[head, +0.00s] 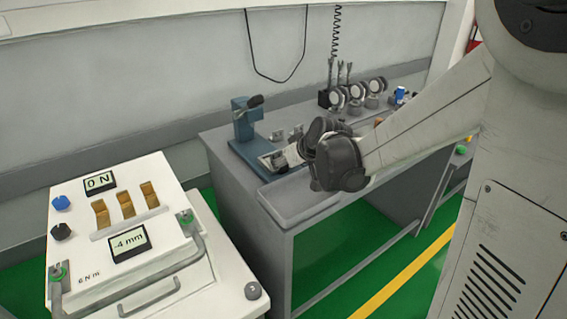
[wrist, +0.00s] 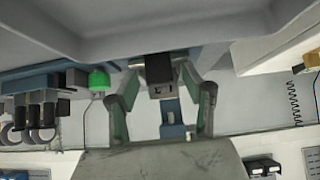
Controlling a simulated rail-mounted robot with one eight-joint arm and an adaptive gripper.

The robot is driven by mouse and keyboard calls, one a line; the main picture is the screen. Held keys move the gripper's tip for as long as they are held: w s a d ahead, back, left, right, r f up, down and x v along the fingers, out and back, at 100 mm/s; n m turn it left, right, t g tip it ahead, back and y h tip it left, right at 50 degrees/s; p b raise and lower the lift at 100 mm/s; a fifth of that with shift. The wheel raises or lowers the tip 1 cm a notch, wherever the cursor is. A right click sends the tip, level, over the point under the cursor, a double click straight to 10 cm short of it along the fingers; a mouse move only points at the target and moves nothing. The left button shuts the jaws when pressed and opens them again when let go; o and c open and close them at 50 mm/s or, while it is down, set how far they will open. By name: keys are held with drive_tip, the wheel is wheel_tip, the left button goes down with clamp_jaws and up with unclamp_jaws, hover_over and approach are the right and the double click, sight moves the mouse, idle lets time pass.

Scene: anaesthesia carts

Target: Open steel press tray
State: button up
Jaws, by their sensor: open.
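A shallow grey steel tray (head: 300,205) sits at the front edge of the grey bench, in the head view. My gripper (head: 283,157) is above the bench, over or just behind the tray; the dark wrist hides part of that area. In the wrist view my gripper (wrist: 161,68) has its two fingers spread apart. A dark block (wrist: 160,88) and a blue part show between them, and I cannot tell whether either finger touches them. A broad grey surface (wrist: 160,20) crosses the top of the wrist view; I cannot tell if it is the tray.
A blue bench press (head: 243,120) stands at the bench's left end. Several round gauges (head: 357,92) stand at the back right. A white console (head: 85,225) with displays and a grey handle (head: 150,280) is at the lower left. The green floor in front of the bench is clear.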

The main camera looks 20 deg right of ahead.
drive_tip(key=v, duration=1.1)
drive_tip(key=shift+s, duration=0.25)
drive_tip(key=shift+r, duration=0.2)
drive_tip(key=s+a+r+m+p, duration=0.1)
drive_tip(key=s+r+p, duration=0.2)
drive_tip(key=s, duration=0.4)
drive_tip(key=s+a+r+m+g+h+p, duration=0.1)
drive_tip(key=s+a+r+p, duration=0.1)
drive_tip(key=s, duration=0.5)
drive_tip(key=s+a+r+m+h+p, duration=0.1)
drive_tip(key=s+a+r+p, duration=0.1)
drive_tip(key=s+r+p, duration=0.2)
drive_tip(key=s+p, duration=0.2)
drive_tip(key=s, duration=0.1)
drive_tip(key=shift+r, duration=0.4)
